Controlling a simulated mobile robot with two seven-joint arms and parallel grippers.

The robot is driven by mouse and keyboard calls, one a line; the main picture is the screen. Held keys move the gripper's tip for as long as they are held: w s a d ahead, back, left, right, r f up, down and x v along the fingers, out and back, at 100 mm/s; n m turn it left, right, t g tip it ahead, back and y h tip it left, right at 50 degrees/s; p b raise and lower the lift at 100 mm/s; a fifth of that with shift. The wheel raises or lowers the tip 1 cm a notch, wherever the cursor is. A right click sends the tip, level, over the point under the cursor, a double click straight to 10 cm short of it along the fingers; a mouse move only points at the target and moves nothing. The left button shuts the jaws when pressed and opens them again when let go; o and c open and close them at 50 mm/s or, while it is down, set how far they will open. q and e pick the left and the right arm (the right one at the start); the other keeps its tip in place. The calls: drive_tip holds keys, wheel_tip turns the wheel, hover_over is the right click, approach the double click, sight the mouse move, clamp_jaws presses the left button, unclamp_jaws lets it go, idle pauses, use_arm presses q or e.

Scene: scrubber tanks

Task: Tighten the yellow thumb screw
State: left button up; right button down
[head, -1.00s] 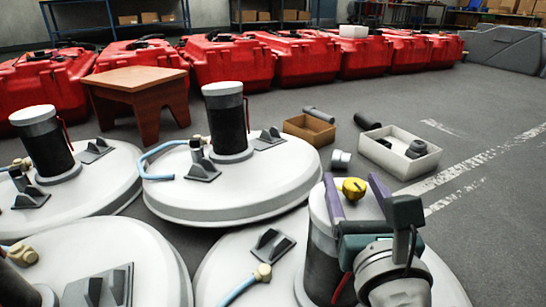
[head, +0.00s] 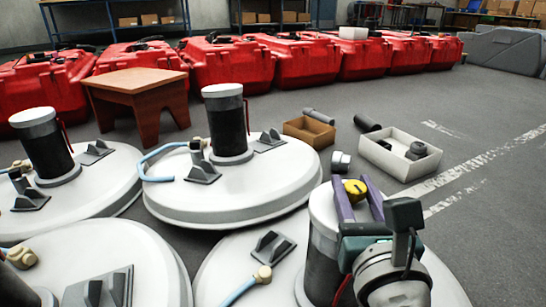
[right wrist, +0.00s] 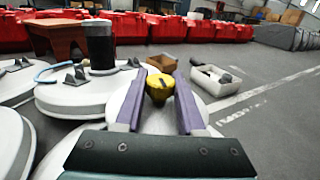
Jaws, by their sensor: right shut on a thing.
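The yellow thumb screw (head: 355,187) stands on the white top of a dark cylinder (head: 322,262) on the nearest round tank lid (head: 270,289). My right gripper (head: 358,194) has its purple fingers on both sides of the screw and is shut on it. In the right wrist view the screw (right wrist: 160,86) sits between the fingertips (right wrist: 159,88), with its yellow top showing above them. My right wrist and the fingers hide part of the cylinder and lid. My left gripper is not in view.
Other white lids (head: 240,190) with cylinders, brackets and blue hoses stand to the left and behind. A wooden stool (head: 137,82), a brown box (head: 309,130) and a white bin (head: 400,163) stand farther back. Red cases (head: 231,62) line the back. Floor at right is clear.

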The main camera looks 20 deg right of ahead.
drive_tip(key=shift+m+h, duration=0.3)
drive_tip(key=shift+h, duration=0.1)
drive_tip(key=m+g+h+b, duration=0.1)
drive_tip(key=m+g+h, duration=0.3)
drive_tip(key=h, duration=0.1)
drive_tip(key=shift+a, duration=0.1)
drive_tip(key=shift+r+m+g+h, duration=0.1)
drive_tip(key=shift+m+g+h, duration=1.4)
drive_tip(key=shift+g, duration=0.7)
drive_tip(key=c, duration=0.5)
unclamp_jaws()
